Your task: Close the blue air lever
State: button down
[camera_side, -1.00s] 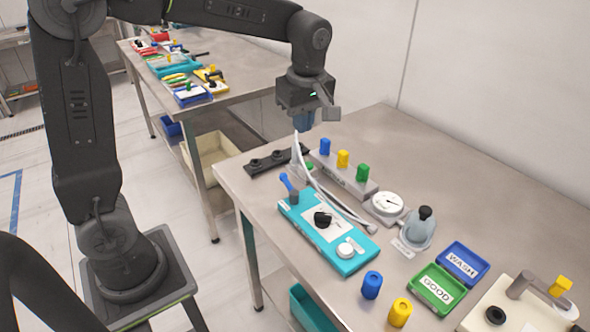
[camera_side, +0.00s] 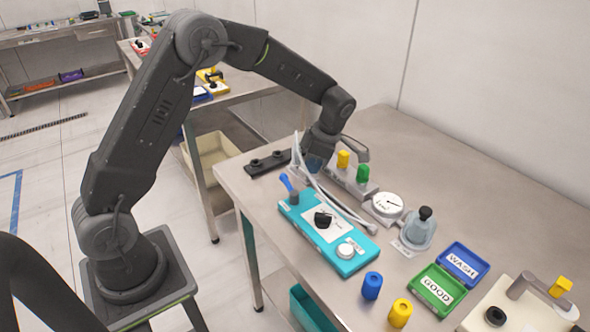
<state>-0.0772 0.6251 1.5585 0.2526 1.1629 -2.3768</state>
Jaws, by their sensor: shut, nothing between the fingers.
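The blue air lever (camera_side: 287,184) stands tilted up at the left end of the teal base (camera_side: 345,264). Its top leans to the left. My gripper (camera_side: 315,164) is low over the table, behind and to the right of the lever and apart from it. It is shut and empty. Its fingertips are partly hidden behind the pale hose. My gripper and wrist also hide the blue plug on the grey rack.
The pale hose (camera_side: 335,204) arches close to my gripper. The grey rack (camera_side: 348,183) holds yellow and green plugs. A round gauge (camera_side: 386,204), a grey flask-like part (camera_side: 418,232), and green (camera_side: 419,295) and blue (camera_side: 446,254) trays stand to the right. The back right table is clear.

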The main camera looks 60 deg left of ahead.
aim_at(286, 176)
jog(key=shift+s+a+f, duration=1.05)
jog(key=shift+a+f, duration=0.1)
jog(key=shift+s+a+f, duration=0.1)
jog(key=shift+s+a, duration=0.35)
jog(key=shift+a, duration=0.05)
jog(key=shift+s, duration=0.1)
jog(key=shift+s+a, duration=0.4)
jog(key=shift+s, duration=0.25)
